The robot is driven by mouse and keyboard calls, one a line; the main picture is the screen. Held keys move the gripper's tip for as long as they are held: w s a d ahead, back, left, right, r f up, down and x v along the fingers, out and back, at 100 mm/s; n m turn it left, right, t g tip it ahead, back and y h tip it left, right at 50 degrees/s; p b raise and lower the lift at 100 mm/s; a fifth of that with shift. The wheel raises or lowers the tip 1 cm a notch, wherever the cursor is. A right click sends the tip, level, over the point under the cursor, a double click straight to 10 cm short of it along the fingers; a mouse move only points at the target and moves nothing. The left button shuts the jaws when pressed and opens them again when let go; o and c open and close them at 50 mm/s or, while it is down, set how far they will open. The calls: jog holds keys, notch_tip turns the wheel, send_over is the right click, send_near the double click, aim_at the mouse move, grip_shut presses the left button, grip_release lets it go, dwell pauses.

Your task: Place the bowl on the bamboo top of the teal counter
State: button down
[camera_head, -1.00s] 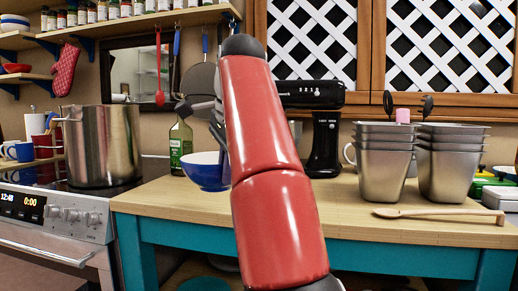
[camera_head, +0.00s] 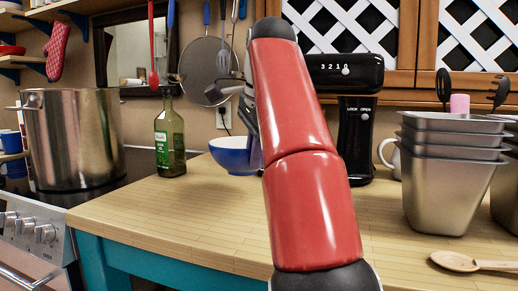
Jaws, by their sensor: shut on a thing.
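A blue bowl with a white inside (camera_head: 230,155) shows left of my red arm. My gripper (camera_head: 250,125) is at its right rim, partly hidden behind my arm, and is shut on the bowl. The bowl appears over the back part of the bamboo top (camera_head: 190,215) of the teal counter (camera_head: 160,262). I cannot tell whether its base touches the wood. The bowl's right side is hidden by my gripper and arm.
A green bottle (camera_head: 170,138) stands left of the bowl. A large steel pot (camera_head: 75,140) sits on the stove at the left. The front left of the top is clear.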

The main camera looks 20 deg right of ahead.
jog(key=f, duration=0.2)
jog(key=f+b, duration=0.1)
jog(key=f, duration=0.2)
jog(key=shift+s+a+f, duration=0.1)
jog(key=shift+s+f, duration=0.05)
jog(key=shift+s, duration=0.05)
jog(key=shift+f, duration=0.55)
jog(key=shift+f+b, duration=0.5)
jog(key=shift+b, duration=0.2)
jog(key=c, duration=1.4)
grip_release()
jog(key=shift+c, duration=0.2)
